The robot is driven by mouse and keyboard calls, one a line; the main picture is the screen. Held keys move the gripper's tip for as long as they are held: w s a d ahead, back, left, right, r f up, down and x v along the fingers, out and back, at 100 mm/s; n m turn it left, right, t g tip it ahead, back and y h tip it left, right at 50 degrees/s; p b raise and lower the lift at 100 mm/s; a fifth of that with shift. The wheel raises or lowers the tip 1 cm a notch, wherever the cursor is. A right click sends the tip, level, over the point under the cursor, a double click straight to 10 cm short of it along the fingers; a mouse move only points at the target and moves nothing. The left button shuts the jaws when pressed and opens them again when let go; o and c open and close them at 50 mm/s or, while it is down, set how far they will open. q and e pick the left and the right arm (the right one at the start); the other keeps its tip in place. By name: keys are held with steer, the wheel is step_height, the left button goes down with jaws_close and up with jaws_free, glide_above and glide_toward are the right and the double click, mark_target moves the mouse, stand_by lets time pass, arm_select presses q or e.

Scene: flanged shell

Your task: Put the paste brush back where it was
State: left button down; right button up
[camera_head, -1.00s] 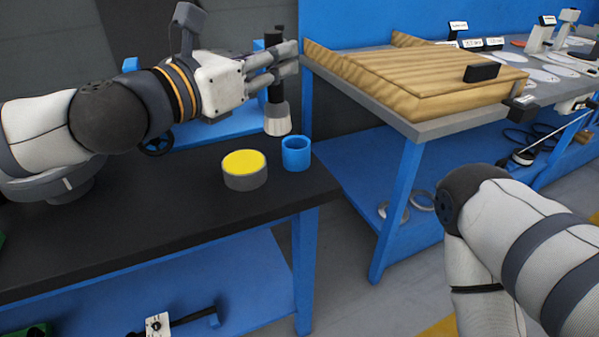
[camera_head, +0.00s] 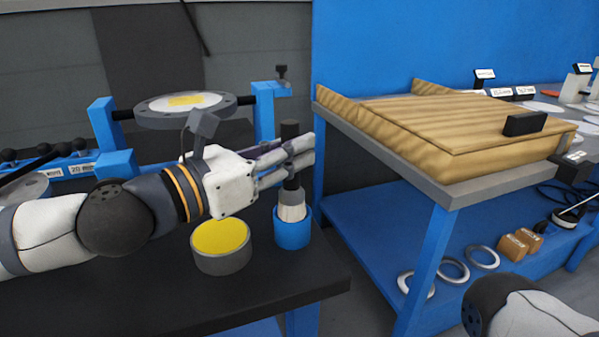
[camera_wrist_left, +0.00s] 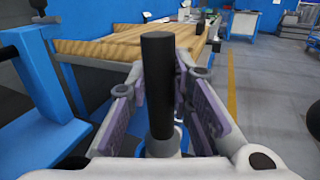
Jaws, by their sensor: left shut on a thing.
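The paste brush (camera_head: 291,205) has a black handle and a pale bristle end. It stands upright with its bristle end inside the blue cup (camera_head: 293,234) on the black table. My left gripper (camera_head: 300,158) is shut on the brush's handle, above the cup. In the left wrist view the black handle (camera_wrist_left: 158,85) stands between the fingers, with part of the blue cup behind it. The yellow-topped tin (camera_head: 221,244) stands just left of the cup. Of my right arm only a part shows at the lower right; its gripper is out of view.
A flanged ring (camera_head: 185,104) sits on a blue stand (camera_head: 112,150) behind my left arm. A bench with a wooden board (camera_head: 450,125) stands to the right. Metal rings (camera_head: 453,271) and brown blocks (camera_head: 520,242) lie on its lower shelf.

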mark_target(290, 177)
arm_select(q)
steer(key=f, duration=0.2)
steer(key=w+f+b, duration=0.1)
steer(key=f, duration=0.2)
steer(key=shift+w, duration=0.1)
steer(key=shift+d+f+b, duration=0.15)
steer(key=shift+f+b, duration=0.15)
steer(key=shift+b, duration=0.1)
steer(key=shift+s+d+r, duration=0.1)
steer(key=shift+s+r, duration=0.15)
steer(key=shift+r, duration=0.1)
steer(key=c, duration=1.5)
jaws_free()
steer(key=shift+a+r, duration=0.1)
steer(key=shift+a, duration=0.1)
steer(key=shift+o, duration=0.2)
steer(key=shift+r, duration=0.15)
arm_select(e)
steer(key=shift+s+d+f+g, duration=0.15)
steer(key=shift+s+d+f, duration=0.1)
steer(key=shift+f, duration=0.25)
steer(key=shift+s+d+f+g, duration=0.15)
steer(key=shift+s+f, duration=0.05)
steer(key=shift+f, duration=0.3)
